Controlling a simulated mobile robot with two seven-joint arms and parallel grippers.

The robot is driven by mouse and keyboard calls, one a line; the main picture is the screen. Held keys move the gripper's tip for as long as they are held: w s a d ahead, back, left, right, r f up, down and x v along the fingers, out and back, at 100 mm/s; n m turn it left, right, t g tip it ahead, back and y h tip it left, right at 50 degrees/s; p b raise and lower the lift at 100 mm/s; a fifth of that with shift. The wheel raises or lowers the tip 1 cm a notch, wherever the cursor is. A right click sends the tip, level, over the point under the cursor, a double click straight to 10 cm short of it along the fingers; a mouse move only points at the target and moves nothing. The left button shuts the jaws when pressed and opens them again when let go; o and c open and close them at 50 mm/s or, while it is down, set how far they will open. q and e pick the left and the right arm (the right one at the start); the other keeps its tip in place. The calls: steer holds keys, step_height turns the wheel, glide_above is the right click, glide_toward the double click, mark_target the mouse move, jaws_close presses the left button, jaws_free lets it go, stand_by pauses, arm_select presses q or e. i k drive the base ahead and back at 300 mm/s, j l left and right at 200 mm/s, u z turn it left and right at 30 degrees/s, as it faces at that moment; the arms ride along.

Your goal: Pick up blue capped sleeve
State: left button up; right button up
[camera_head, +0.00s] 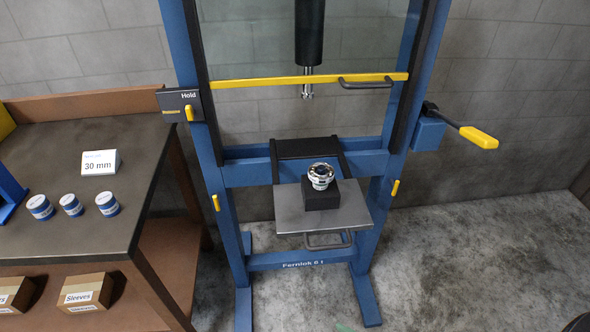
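Three short sleeves with blue sides and pale tops stand upright in a row on the dark workbench at the left: a left one (40,207), a middle one (71,205) and a right one (107,204). Small print on them is too small to read. They stand apart from each other. Neither of my grippers shows in the head view.
A card reading 30 mm (100,162) stands behind the sleeves on the workbench (110,255). Cardboard boxes marked Sleeves (86,292) sit on the shelf below. A blue press frame (211,150) stands to the right, with a metal bearing part (321,176) on a black block (321,196).

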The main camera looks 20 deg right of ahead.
mark_target(106, 202)
steer(key=i+j+z, duration=0.1)
steer(key=z, duration=0.85)
steer(key=u, duration=1.5)
steer(key=j, duration=0.1)
